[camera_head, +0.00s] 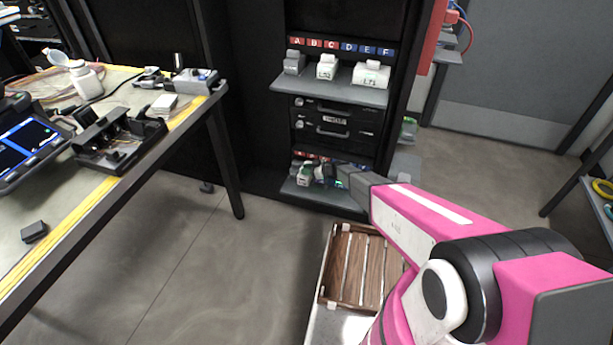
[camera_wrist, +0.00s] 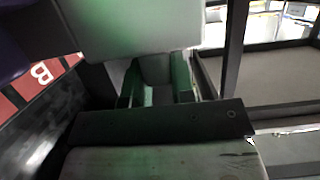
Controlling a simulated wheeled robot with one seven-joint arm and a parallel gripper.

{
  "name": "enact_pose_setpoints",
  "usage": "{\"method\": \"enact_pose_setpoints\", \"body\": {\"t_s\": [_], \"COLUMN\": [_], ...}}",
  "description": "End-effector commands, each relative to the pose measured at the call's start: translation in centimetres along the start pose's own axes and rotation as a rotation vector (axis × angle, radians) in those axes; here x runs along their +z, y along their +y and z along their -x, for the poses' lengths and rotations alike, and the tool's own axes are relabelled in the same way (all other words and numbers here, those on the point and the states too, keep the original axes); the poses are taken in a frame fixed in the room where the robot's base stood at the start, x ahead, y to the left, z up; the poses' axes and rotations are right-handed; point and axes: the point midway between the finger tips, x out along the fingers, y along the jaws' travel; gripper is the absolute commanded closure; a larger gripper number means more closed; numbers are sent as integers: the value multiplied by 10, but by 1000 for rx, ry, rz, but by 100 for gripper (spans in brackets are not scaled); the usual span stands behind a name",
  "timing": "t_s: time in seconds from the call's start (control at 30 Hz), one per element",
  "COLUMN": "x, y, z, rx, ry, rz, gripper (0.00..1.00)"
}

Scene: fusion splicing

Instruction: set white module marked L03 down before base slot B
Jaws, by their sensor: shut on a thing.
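My gripper (camera_head: 329,173) is at the lower shelf of the rack, with its fingers small and partly hidden. It is shut on a white module, whose marking I cannot read. In the wrist view a large pale block (camera_wrist: 130,25) fills the top, close to the camera, and green-sided parts (camera_wrist: 182,78) show below it. A red label with a white B (camera_wrist: 40,72) is at the left. In the head view a white module (camera_head: 304,178) is at the lower shelf (camera_head: 322,197), just left of my gripper. I cannot tell whether the held module touches the shelf.
The upper shelf (camera_head: 340,91) carries several modules under labels A to F. Black drawer units (camera_head: 334,120) lie between the shelves. A wooden crate (camera_head: 350,262) stands below. A workbench (camera_head: 150,150) with devices is at the left. The floor between bench and rack is clear.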

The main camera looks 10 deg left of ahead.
Motion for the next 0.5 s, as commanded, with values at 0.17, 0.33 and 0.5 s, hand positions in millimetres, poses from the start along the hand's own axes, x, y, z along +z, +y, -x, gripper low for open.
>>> {"method": "enact_pose_setpoints", "body": {"t_s": [0.17,0.33,0.5], "x": [21,36,36], "y": [0,0,-1], "z": [-7,-12,-11], "rx": [-1,0,0], "ry": [0,1,1], "rz": [-1,0,0], "gripper": [100,100,100]}}
